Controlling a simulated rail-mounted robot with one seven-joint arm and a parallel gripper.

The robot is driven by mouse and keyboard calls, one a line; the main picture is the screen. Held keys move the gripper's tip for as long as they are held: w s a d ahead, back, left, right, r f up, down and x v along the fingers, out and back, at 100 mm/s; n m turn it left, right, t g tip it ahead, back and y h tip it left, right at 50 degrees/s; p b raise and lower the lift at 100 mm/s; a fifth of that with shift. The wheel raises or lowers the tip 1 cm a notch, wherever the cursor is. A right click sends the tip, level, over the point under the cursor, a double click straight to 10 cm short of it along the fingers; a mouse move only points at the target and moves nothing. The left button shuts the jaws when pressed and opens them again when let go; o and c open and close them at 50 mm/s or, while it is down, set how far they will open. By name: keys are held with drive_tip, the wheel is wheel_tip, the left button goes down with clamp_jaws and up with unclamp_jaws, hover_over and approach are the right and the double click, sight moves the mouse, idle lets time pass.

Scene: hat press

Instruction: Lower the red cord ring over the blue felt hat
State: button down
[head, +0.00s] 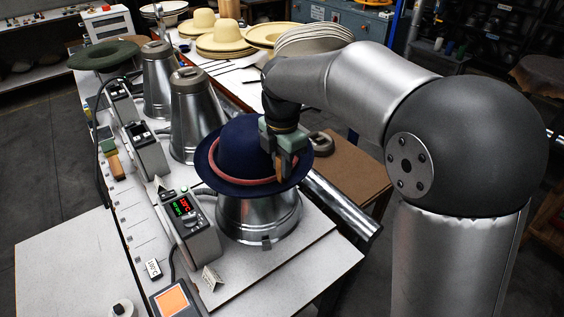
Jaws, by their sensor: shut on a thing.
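The blue felt hat (238,142) sits brim down on the nearest metal press cone (258,217), in the middle of the head view. The red cord ring (236,180) is around the hat's crown, low down near the brim. Its near side shows as a curve across the front of the crown; its far side is hidden behind the crown. Whether the ring touches the brim all round I cannot tell. My gripper (285,174) points down at the right side of the hat, shut on the ring's right side, just above the brim.
Two more metal cones (193,115) stand behind, and a green hat (104,54) sits at the back left. A control box (188,222) with a lit display is close at the left of the hat. Straw hats (225,38) are stacked on the back table.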

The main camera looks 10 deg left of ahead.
drive_tip(key=shift+f, duration=0.35)
idle(0.6)
drive_tip(key=c, duration=1.2)
unclamp_jaws()
drive_tip(key=shift+r+p, duration=2.9)
drive_tip(key=shift+r, duration=0.95)
